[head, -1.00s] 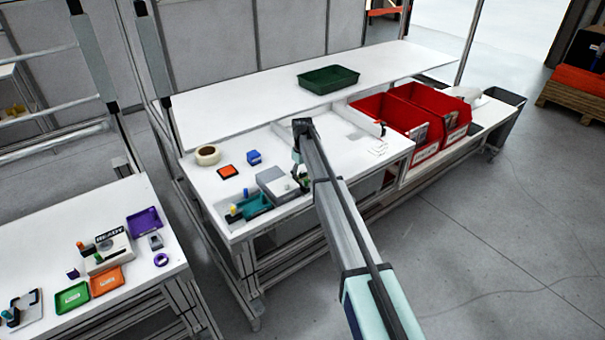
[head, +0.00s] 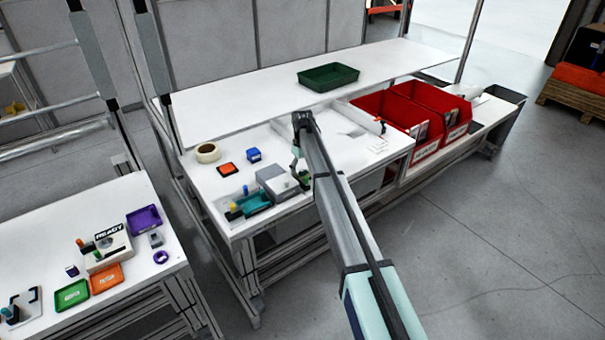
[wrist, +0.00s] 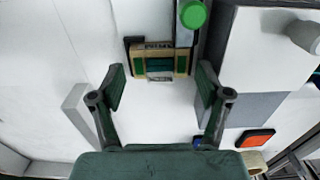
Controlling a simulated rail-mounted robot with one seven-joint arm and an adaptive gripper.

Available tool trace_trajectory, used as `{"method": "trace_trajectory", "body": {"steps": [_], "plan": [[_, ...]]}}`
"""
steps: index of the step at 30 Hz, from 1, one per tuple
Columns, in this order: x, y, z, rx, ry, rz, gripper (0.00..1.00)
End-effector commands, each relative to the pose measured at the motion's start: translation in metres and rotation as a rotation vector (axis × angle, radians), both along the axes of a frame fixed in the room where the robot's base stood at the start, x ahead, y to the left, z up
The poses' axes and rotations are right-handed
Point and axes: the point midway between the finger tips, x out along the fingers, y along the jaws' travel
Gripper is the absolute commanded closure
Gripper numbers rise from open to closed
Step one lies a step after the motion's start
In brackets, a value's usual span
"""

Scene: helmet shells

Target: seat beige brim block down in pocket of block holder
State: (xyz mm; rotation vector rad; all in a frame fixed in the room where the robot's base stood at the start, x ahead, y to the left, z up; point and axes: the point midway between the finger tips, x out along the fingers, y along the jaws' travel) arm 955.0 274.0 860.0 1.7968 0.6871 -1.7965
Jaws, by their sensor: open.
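In the wrist view, a beige block (wrist: 182,64) with dark green bands lies just beyond my fingertips, roughly centred between them. A dark edge (wrist: 130,44) shows at its left and may be part of the block holder. I cannot tell how deep the block sits. My gripper (wrist: 160,78) is open, with one finger on each side of the block and no clear contact. In the head view, my gripper (head: 301,178) is low over the white bench, beside the grey box; the block and holder cannot be made out there.
A grey box (head: 275,181) with a knob stands close beside my gripper. A green-capped post (wrist: 193,14) rises near the block. Red bins (head: 407,122) stand right.

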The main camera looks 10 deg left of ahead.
Motion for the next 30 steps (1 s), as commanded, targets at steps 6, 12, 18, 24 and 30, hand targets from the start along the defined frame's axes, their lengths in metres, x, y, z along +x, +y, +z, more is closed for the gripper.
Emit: {"method": "trace_trajectory", "body": {"steps": [6, 12, 18, 24, 30], "plan": [[0.001, 0.000, 0.039, 0.001, -0.003, 0.000, 0.24], [0.001, 0.000, 0.075, 0.001, -0.002, 0.000, 0.24], [0.000, 0.000, 0.097, 0.001, -0.001, 0.000, 0.24], [0.000, 0.000, 0.104, 0.000, 0.000, 0.000, 0.24], [0.000, 0.000, 0.104, 0.000, 0.000, 0.000, 0.24]]}}
